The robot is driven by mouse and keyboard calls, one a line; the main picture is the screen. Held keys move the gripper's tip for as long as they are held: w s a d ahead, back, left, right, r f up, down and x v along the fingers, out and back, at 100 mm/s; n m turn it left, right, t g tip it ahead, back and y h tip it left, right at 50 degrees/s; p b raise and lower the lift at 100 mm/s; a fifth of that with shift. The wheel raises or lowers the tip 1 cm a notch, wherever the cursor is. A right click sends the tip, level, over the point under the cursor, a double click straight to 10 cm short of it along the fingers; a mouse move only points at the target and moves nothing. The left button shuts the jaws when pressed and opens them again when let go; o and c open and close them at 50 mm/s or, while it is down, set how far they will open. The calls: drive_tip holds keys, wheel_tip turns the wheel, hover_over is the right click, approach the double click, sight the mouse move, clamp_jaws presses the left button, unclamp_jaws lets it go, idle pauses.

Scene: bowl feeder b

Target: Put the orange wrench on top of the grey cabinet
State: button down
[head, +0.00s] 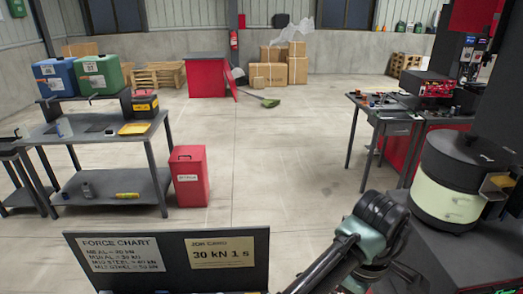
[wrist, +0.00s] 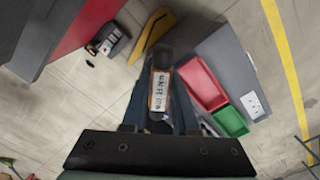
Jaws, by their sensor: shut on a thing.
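In the wrist view my gripper (wrist: 160,98) is shut on the orange wrench (wrist: 158,84). Only a narrow part of the wrench shows between the fingers, with orange edges and a white label with dark print. The rest of it is hidden by the fingers. A grey box-like body (wrist: 222,50), which may be the grey cabinet, lies to the right of the fingers, below the gripper and apart from it. In the head view my arm reaches down at the lower right. My gripper and the wrench do not show there, and I cannot make out the cabinet.
A dark bowl feeder (head: 450,185) is at the right. The middle floor is clear.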

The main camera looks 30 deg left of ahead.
drive_tip(key=s+a+f+n, duration=0.5)
drive_tip(key=s+a+f, duration=0.35)
drive_tip(key=s, duration=0.35)
drive_tip(key=s+a+f+n, duration=0.4)
drive_tip(key=s+a+f, duration=0.45)
drive_tip(key=s, duration=0.45)
drive_tip(key=shift+d+f+p, duration=0.15)
drive_tip(key=shift+f+p, duration=0.2)
drive_tip(key=shift+f, duration=2.15)
drive_tip(key=shift+d+f+p, duration=0.1)
drive_tip(key=shift+f+p, duration=0.2)
drive_tip(key=shift+f, duration=2.2)
drive_tip(key=shift+f, duration=0.1)
drive_tip(key=shift+f, duration=0.15)
drive_tip(key=c, duration=0.7)
unclamp_jaws()
drive_tip(key=shift+s, duration=0.1)
drive_tip(key=shift+r, duration=0.2)
